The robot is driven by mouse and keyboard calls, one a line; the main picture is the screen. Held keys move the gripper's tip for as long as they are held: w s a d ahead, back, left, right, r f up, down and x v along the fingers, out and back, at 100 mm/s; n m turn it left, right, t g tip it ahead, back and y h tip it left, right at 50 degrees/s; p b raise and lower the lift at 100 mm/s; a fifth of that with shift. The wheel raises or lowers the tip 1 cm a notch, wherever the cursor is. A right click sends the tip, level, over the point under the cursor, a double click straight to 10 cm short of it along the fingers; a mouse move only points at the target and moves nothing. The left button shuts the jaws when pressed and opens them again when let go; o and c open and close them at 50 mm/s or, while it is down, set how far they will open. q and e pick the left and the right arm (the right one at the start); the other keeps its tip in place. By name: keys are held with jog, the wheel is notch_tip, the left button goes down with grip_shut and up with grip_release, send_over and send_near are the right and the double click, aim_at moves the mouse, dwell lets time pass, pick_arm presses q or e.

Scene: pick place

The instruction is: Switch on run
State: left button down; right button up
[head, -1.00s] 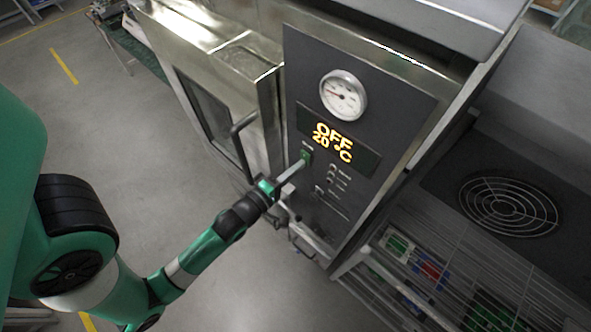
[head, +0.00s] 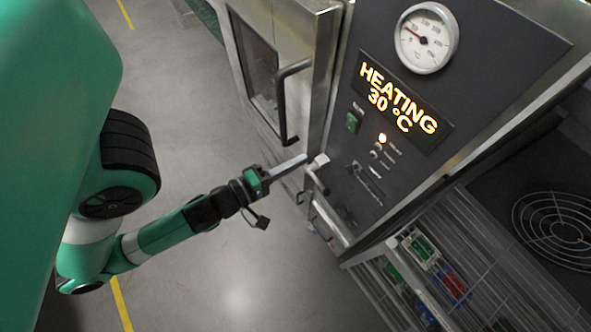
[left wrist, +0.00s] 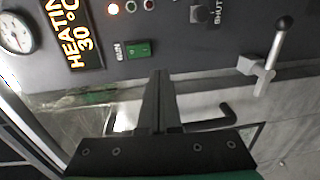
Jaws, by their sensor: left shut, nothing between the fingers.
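The green run switch (head: 352,122) sits on the dark control panel (head: 465,70), below and left of the display (head: 402,101), which reads "HEATING 30 °C". My left gripper (head: 303,158) is shut and empty, apart from the panel, below and left of the switch. Its closed fingers also show in the left wrist view (left wrist: 158,80). My right gripper is not in view.
A round dial gauge (head: 426,38) is above the display. The oven door handle (head: 283,103) juts out left of the panel. A wire rack (head: 375,295) is below right.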

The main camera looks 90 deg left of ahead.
pick_arm(q)
jog(key=shift+s+d+b, duration=0.3)
jog(key=shift+s, duration=0.2)
dwell(0.3)
